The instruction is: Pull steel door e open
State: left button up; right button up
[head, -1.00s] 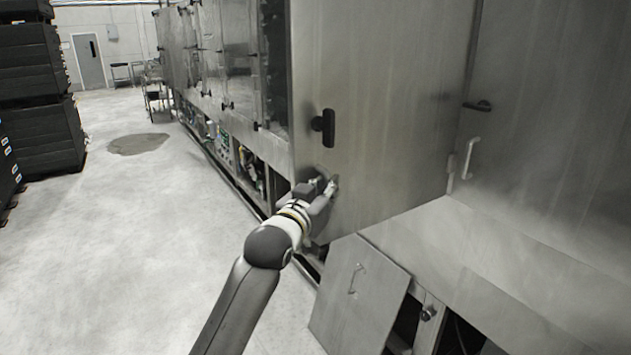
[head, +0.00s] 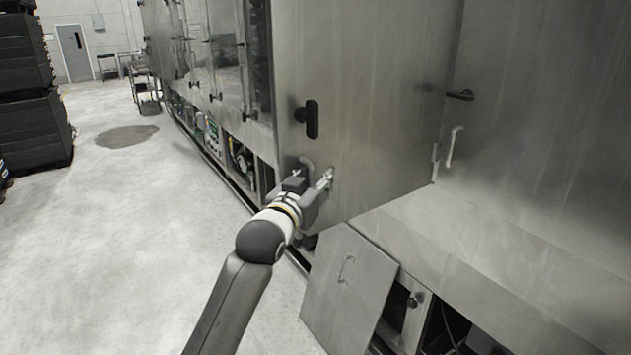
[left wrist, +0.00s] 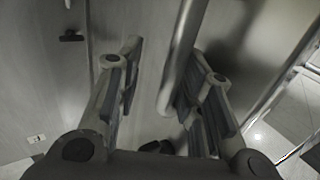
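A large steel door (head: 385,95) stands swung out from the washer. I take it to be steel door e, though no label shows. It has a black latch (head: 312,119) and, lower down, a short steel bar handle, seen in the left wrist view as a round bar (left wrist: 187,50). My left gripper (head: 314,178) is at the lower outer part of the door, by the handle. In the left wrist view its fingers (left wrist: 165,85) are spread, with the bar between them, nearer the right finger. Contact cannot be told. My right gripper is not in view.
A loose-looking lower panel (head: 347,290) leans below the door, next to open machinery. Another steel panel with a white handle (head: 453,147) is at the right. Stacked black crates (head: 30,100) stand at far left. The floor (head: 140,230) between is clear.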

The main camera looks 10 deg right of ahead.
pick_arm(q)
jog(key=shift+a+r, duration=0.1)
jog(key=shift+r, duration=0.25)
jog(key=shift+v, duration=0.75)
jog(key=v, duration=1)
jog(key=shift+s+f, duration=0.25)
jog(key=shift+f, duration=0.15)
